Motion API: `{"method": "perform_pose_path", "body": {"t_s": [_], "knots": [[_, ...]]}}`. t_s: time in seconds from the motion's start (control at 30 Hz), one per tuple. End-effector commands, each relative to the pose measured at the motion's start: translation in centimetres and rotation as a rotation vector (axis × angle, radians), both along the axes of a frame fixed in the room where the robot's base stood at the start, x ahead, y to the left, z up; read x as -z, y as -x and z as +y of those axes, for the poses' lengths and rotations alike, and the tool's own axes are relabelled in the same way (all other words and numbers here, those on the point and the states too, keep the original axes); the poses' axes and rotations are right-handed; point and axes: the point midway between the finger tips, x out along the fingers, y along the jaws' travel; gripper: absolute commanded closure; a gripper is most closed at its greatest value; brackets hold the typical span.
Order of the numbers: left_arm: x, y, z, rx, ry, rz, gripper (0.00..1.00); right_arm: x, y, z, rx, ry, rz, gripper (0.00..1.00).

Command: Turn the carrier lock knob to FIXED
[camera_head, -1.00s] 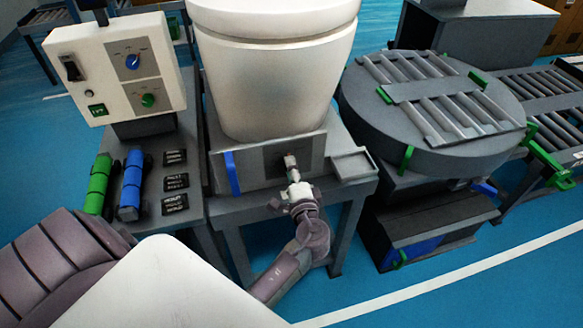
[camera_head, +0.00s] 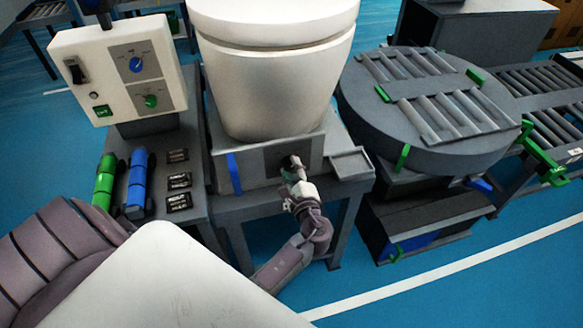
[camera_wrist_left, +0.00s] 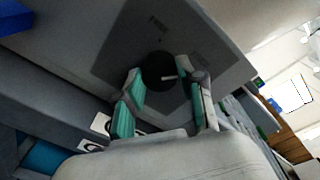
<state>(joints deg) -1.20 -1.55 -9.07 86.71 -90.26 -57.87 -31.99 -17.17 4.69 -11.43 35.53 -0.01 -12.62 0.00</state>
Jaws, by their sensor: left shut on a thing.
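The carrier lock knob (camera_wrist_left: 156,68) is a round dark knob with a pale pointer line, on a dark plate (camera_wrist_left: 118,48) on the grey front of the stand under the toilet. The lettering on the plate is too small to read. My left gripper (camera_wrist_left: 159,73) is shut on the knob, its teal-padded fingers on either side of it. In the head view my left gripper (camera_head: 291,170) reaches up to the stand's front and hides most of the knob. My right gripper is not in view.
The white toilet (camera_head: 270,75) stands on the grey stand. A blue strip (camera_head: 233,173) is left of the plate and a small tray (camera_head: 350,163) right. A control box (camera_head: 120,72) stands left, with green and blue cylinders (camera_head: 138,180) below. A roller turntable (camera_head: 430,110) stands right.

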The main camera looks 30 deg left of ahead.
Motion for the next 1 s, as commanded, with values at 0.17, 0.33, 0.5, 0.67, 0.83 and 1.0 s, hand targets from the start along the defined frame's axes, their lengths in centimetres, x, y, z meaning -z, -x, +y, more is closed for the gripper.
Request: {"method": "perform_pose_path", "body": {"t_s": [0.17,0.33,0.5,0.67,0.83,1.0], "knots": [[-0.09,-0.06,-0.01,0.001,-0.012,0.012,0.96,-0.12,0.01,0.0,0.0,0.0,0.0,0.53],[-0.07,-0.05,-0.02,0.001,-0.014,0.013,0.96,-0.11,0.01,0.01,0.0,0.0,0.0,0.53],[-0.07,-0.06,-0.02,0.001,-0.013,0.013,0.96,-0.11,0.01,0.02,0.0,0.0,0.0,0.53],[-0.05,-0.04,-0.02,0.001,-0.013,0.013,0.36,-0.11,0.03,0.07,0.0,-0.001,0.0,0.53],[-0.03,-0.02,-0.02,0.0,-0.012,0.012,0.36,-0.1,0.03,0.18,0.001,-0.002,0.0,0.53],[0.01,0.14,-0.21,0.001,-0.011,0.013,0.36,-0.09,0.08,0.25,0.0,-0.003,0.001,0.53]]}}
